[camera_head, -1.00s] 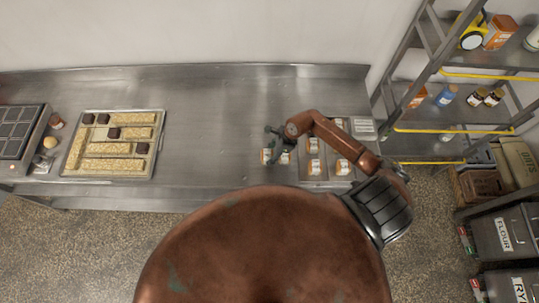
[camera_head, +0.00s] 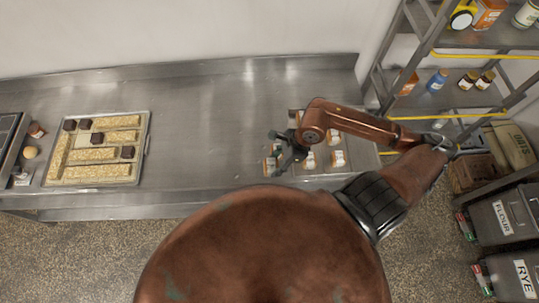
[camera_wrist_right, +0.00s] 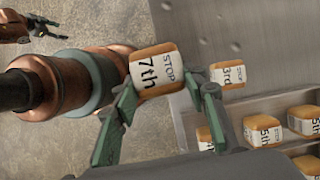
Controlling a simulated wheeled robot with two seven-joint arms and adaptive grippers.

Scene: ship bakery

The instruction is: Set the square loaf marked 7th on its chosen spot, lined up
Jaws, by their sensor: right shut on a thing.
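The square loaf marked 7th (camera_wrist_right: 155,70) has a golden crust and a white label reading STOP and 7th. In the right wrist view it sits between the green fingers of my right gripper (camera_wrist_right: 160,95), which is shut on it. In the head view my right gripper (camera_head: 281,152) is over the steel table, at the left side of the loaf tray. A loaf marked 3rd (camera_wrist_right: 228,74) stands on the steel just beyond the right finger. My left gripper (camera_wrist_right: 48,27) shows small at the top left of the wrist view, fingers apart and empty. I cannot tell which spot is the chosen one.
A metal tray (camera_wrist_right: 262,103) holds several labelled loaves. A shelf rack (camera_head: 440,98) and flour bin (camera_head: 505,217) stand right.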

